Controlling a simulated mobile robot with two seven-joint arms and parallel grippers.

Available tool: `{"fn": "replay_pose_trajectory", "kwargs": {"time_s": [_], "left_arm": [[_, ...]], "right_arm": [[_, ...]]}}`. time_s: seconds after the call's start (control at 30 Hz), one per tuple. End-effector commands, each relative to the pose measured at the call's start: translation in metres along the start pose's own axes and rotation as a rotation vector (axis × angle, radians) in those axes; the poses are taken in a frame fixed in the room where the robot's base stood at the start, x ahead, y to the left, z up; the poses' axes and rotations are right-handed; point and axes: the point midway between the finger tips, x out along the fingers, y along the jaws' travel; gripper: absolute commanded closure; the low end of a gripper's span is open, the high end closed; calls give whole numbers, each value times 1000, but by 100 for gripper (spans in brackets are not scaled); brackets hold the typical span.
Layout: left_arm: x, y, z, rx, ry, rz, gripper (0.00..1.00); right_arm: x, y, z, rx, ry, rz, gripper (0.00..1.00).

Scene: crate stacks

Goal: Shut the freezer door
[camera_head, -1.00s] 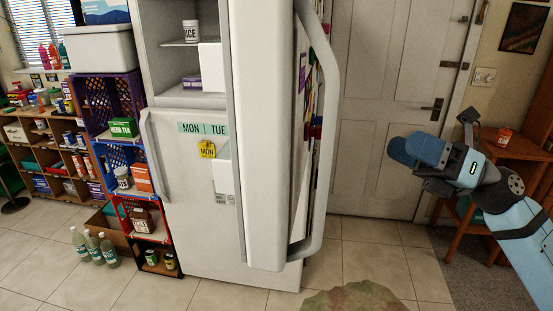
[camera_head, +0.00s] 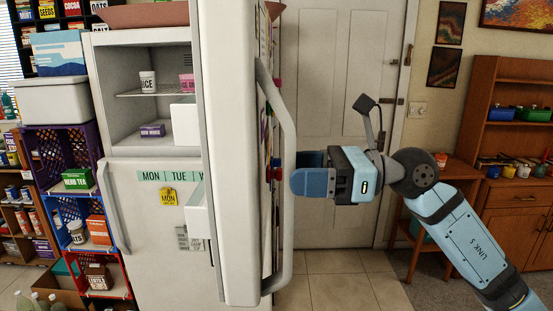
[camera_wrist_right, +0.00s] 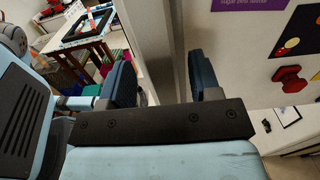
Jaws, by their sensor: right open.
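The freezer door (camera_head: 228,150) stands wide open, its edge toward me, at the right side of the white fridge-freezer (camera_head: 155,215). A long pale handle (camera_head: 288,190) runs down its outer face. The upper compartment (camera_head: 158,75) is open to view, with a few packs inside. My right gripper (camera_head: 310,172) is open and empty, just right of the handle in the picture, pointing at the door's outer face. In the right wrist view its fingers (camera_wrist_right: 163,80) are apart, with a grey upright strip of the door showing between them. Contact cannot be told. My left gripper is out of view.
Below, a closed door with its own handle (camera_head: 113,205) carries notes. Crates (camera_head: 62,150) stack close on the left. A white room door (camera_head: 345,100) is behind my right arm. A wooden cabinet (camera_head: 515,215) stands at the right. Tiled floor (camera_head: 340,290) is clear before the room door.

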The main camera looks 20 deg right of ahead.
Motion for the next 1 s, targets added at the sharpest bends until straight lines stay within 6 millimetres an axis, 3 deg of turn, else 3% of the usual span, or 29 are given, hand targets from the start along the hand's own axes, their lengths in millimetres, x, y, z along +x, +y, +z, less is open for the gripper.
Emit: {"fn": "replay_pose_trajectory", "kwargs": {"time_s": [0.23,0.63,0.87,0.9,1.0], "left_arm": [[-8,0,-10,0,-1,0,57],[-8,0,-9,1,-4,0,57],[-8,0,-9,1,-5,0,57],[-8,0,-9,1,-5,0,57],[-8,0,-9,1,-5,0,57]], "right_arm": [[34,0,2,2,-2,1,43],[41,0,0,1,-1,0,43],[41,0,0,1,0,0,95],[41,0,0,1,0,0,100],[41,0,0,1,0,0,100]]}}
